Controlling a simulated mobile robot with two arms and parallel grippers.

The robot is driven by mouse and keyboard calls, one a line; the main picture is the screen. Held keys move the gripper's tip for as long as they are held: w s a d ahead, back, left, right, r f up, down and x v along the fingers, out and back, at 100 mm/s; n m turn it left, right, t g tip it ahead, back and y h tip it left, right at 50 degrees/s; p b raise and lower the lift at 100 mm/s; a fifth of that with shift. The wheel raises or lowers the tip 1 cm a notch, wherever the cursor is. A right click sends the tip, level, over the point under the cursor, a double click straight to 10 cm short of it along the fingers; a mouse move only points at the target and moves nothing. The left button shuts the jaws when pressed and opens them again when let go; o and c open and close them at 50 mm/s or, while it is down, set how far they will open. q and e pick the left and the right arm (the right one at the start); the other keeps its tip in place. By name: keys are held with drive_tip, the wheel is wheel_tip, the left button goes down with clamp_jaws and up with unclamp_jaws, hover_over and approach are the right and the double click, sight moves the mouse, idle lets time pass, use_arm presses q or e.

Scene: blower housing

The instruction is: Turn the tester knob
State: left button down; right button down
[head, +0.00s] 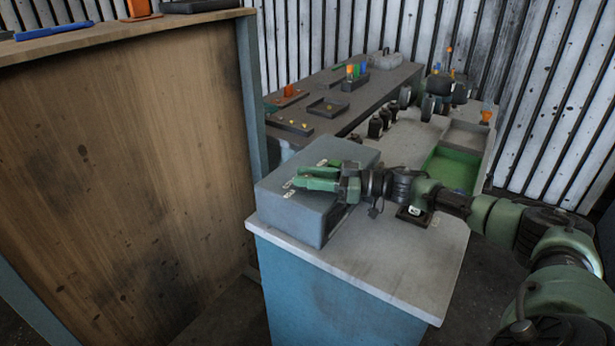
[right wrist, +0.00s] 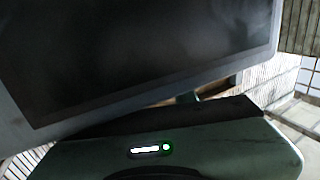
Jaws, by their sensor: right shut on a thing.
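The tester is a grey box (head: 318,222) with a sloped top and small white labels, on a blue cabinet in the head view. My right gripper (head: 300,178) reaches in from the right, its green fingers low over the box's top face. It is shut on what seems to be the tester knob, which the fingers hide. I cannot tell how far the knob is turned. In the right wrist view a large dark panel with a pale frame (right wrist: 150,50) fills the upper part. My left gripper is out of view.
A tall wooden panel (head: 120,170) stands close at left. Behind are a green-bottomed tray (head: 453,170), dark bottles (head: 376,127) and a long bench (head: 385,85) with small trays.

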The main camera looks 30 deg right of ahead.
drive_tip(key=c, duration=1.1)
unclamp_jaws()
drive_tip(key=shift+s+d+f, duration=0.15)
drive_tip(key=shift+s+d, duration=0.2)
drive_tip(key=shift+d, duration=0.05)
drive_tip(key=b+v, duration=0.2)
drive_tip(key=v, duration=0.3)
drive_tip(key=shift+s+d, duration=0.6)
drive_tip(key=shift+r, duration=0.2)
